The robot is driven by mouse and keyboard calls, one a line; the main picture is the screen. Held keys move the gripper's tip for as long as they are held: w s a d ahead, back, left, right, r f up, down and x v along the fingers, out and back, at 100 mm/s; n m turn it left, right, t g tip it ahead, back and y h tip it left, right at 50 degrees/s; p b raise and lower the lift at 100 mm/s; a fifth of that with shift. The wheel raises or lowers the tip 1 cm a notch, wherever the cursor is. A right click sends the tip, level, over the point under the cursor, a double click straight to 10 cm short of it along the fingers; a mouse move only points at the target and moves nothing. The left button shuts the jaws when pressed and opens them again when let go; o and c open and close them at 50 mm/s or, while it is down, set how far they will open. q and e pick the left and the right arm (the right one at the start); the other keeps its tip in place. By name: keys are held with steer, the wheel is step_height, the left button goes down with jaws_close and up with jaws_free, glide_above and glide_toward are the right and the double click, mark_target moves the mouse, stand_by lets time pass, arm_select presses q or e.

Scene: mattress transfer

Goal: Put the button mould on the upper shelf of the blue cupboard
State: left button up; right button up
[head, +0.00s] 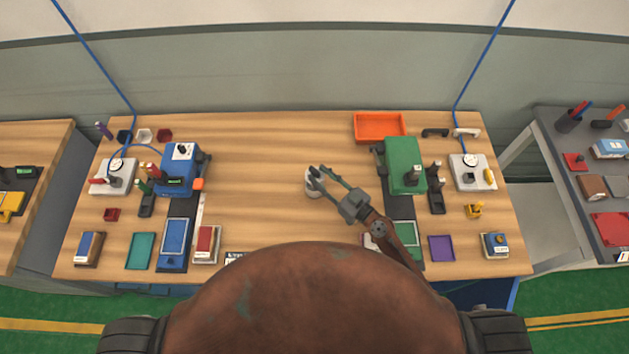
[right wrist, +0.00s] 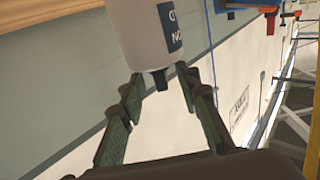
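My right gripper (head: 321,174) reaches over the middle of the wooden bench with its fingers apart. A white cylinder (head: 311,186) with a dark stub is at its fingertips. In the right wrist view the cylinder (right wrist: 147,28) has a dark blue label, partly cut off. Its stub sits between the spread fingers (right wrist: 158,84), with gaps on both sides. I cannot tell whether this is the button mould, and I cannot pick out the mould elsewhere. A blue panel (head: 491,294) shows below the bench's right front; I see no cupboard shelf. My left gripper is not in view.
A blue machine (head: 180,170) stands left on the bench (head: 262,150) and a green machine (head: 404,165) right. An orange tray (head: 380,127) lies at the back. Small trays and blocks line the front edge. The bench left of my right gripper is mostly clear.

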steer(key=shift+x, duration=1.5)
steer(key=shift+c, duration=0.2)
jaws_close()
steer(key=shift+r, duration=0.1)
steer(key=shift+r, duration=0.1)
